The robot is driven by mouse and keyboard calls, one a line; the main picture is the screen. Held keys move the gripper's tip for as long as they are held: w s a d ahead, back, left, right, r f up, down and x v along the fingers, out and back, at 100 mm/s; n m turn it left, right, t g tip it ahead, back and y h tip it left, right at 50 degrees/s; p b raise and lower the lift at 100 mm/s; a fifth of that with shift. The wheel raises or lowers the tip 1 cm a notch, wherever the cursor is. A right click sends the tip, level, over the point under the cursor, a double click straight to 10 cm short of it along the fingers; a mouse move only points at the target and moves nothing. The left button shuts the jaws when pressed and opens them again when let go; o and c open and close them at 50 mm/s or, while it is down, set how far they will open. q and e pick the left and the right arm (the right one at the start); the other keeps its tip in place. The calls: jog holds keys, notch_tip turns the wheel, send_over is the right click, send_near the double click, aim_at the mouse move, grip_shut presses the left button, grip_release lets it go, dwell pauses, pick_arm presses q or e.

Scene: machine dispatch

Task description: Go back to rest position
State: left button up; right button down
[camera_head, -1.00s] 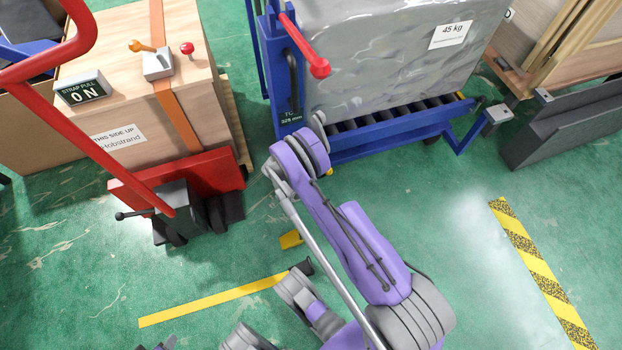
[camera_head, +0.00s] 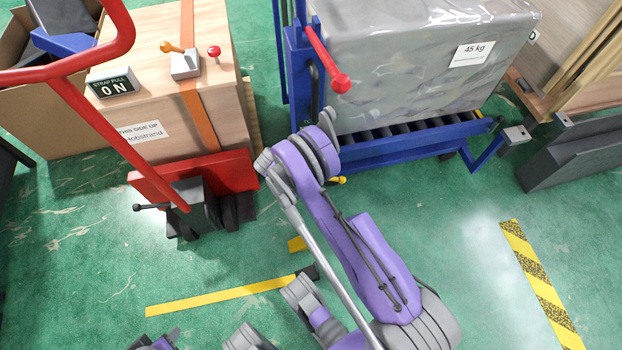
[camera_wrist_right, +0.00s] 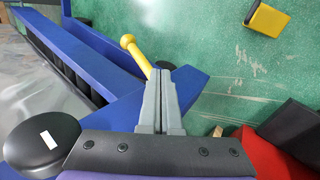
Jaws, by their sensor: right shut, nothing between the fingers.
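My right gripper (camera_wrist_right: 163,75) is in the right wrist view, with its two grey fingers together and empty. It is over a blue frame part, beside a yellow ball-ended lever (camera_wrist_right: 137,52); I cannot tell whether they touch. In the head view my purple and grey arm (camera_head: 352,240) reaches up from the bottom centre to the front of the blue roller cart, and its gripper is hidden there. More purple and grey parts of mine show at the bottom edge. I cannot make out my left gripper.
A blue roller cart (camera_head: 400,145) bears a grey wrapped load (camera_head: 410,70) marked 45 kg. At left, a red pallet truck (camera_head: 230,172) stands against a strapped wooden crate (camera_head: 140,60). Dark beams (camera_head: 580,160) lie at right. Green floor is open at lower left and lower right.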

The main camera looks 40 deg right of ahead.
dwell(0.4)
jog(key=s+a+r+n+t+y, duration=0.15)
jog(key=a+r, duration=0.35)
jog(key=r, duration=0.6)
jog(key=s+a+r+n+t+y, duration=0.15)
jog(key=a+r, duration=0.35)
jog(key=r, duration=0.5)
jog(key=s+a+r+t+y, duration=0.2)
jog(key=s+a+r, duration=0.25)
jog(key=s, duration=0.45)
jog(key=s+a+r+t+y, duration=0.1)
jog(key=s+a+r+t, duration=0.1)
jog(key=s+a+r, duration=0.35)
pick_arm(q)
notch_tip(320, 180, up, 27)
jog(key=w+t+p, duration=0.1)
jog(key=p, duration=2.2)
jog(key=shift+f, duration=0.2)
pick_arm(e)
notch_tip(320, 180, up, 25)
jog(key=s+t, duration=0.1)
jog(key=shift+a, duration=0.35)
pick_arm(q)
jog(key=shift+s, duration=0.1)
pick_arm(e)
jog(key=shift+s, duration=0.2)
